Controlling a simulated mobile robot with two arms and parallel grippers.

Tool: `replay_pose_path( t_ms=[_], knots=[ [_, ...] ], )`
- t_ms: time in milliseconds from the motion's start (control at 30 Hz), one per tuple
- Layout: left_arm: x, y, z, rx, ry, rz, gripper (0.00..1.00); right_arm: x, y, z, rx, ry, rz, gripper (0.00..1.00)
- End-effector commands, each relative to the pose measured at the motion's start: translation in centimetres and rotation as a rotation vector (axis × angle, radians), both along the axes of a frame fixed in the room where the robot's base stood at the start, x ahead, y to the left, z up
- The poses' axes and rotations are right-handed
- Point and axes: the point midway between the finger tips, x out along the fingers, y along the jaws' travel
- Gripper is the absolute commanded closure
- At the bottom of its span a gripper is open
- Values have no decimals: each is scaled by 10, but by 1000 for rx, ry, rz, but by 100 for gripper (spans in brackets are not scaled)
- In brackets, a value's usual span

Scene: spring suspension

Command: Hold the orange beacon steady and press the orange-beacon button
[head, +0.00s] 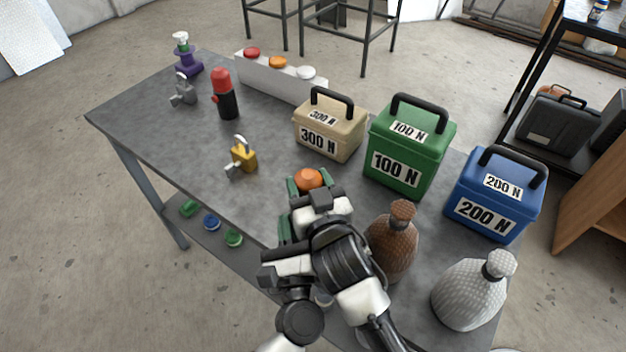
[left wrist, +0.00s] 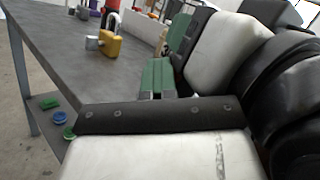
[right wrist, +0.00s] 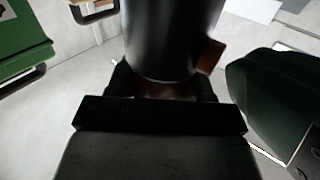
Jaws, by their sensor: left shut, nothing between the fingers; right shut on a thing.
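The orange beacon's orange dome (head: 308,179) shows in the head view between the green fingers of my right gripper (head: 311,190). An orange button (right wrist: 210,56) sticks out from the right side of that body. My left gripper (head: 285,230) is shut and empty, just below the right one in the head view. Its green fingertips (left wrist: 158,78) show in the left wrist view. A dark green shape at the right wrist view's right edge lies close to the button, apart from it.
A white panel (head: 312,90) with red, orange and white domes stands at the back. A red beacon (head: 224,94), padlocks (head: 243,155), beige (head: 330,126), green (head: 408,150) and blue (head: 495,195) weights and a brown bottle (head: 392,243) share the table.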

Motion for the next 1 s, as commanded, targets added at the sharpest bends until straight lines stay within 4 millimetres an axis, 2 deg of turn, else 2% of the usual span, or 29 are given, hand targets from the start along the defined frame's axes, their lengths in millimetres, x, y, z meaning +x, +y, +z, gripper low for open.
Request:
replay_pose_path(
  t_ms=[333,800,1000],
  knots=[
    [-1,8,4,-5,-12,11,100,-2,0,-5,-13,8,3,75],
    [-40,33,2,-1,-9,7,100,0,-1,-5,-16,7,-3,75],
    [-49,39,2,-3,-8,6,100,0,-2,-5,-17,7,-3,75]
  ],
)
